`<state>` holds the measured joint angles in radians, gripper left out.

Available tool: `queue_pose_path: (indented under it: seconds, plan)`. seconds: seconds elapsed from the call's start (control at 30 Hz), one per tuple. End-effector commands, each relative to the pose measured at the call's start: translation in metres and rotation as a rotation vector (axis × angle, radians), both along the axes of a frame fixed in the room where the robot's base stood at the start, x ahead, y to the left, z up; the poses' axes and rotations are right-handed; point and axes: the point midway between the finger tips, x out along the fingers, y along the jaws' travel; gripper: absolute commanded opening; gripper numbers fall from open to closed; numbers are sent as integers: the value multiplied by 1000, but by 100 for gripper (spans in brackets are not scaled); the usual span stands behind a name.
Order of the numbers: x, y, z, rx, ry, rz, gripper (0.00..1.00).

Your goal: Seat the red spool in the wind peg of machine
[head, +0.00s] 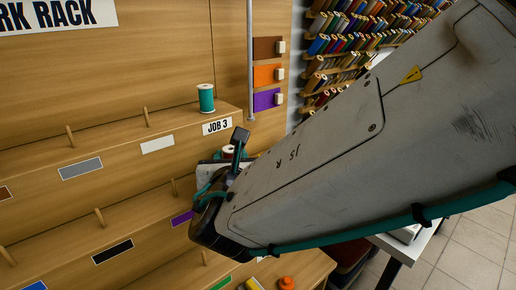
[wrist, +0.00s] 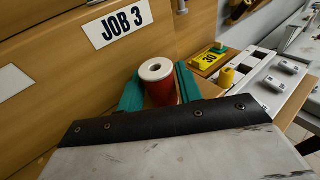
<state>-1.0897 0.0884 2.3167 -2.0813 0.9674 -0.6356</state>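The red spool (wrist: 162,88), with white ends, stands between the two teal fingers of my gripper (wrist: 160,84) in the wrist view. The fingers sit close against both sides of it and look shut on it. Its lower end is hidden behind the dark edge of my gripper. In the head view, the red spool (head: 228,156) shows small by my gripper (head: 233,160), just below the JOB 3 label. I cannot make out the machine's wind peg in either view.
The wooden rack (head: 120,140) with pegs and coloured labels fills the left. A teal spool (head: 206,98) stands on its upper shelf by the JOB 3 label (head: 217,127).

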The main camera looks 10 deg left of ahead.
Motion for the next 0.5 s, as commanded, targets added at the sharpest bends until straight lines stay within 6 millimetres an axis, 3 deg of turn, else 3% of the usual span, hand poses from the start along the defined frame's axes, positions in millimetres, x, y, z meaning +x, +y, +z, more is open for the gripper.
queue_pose_path:
  seconds: [0.13, 0.2, 0.23, 0.5]
  plan:
    - [0, 0, 0, 1, 0, 0, 33]
    - [0, 0, 0, 1, 0, 0, 13]
    - [0, 0, 0, 1, 0, -1, 8]
    - [0, -1, 1, 1, -1, -1, 4]
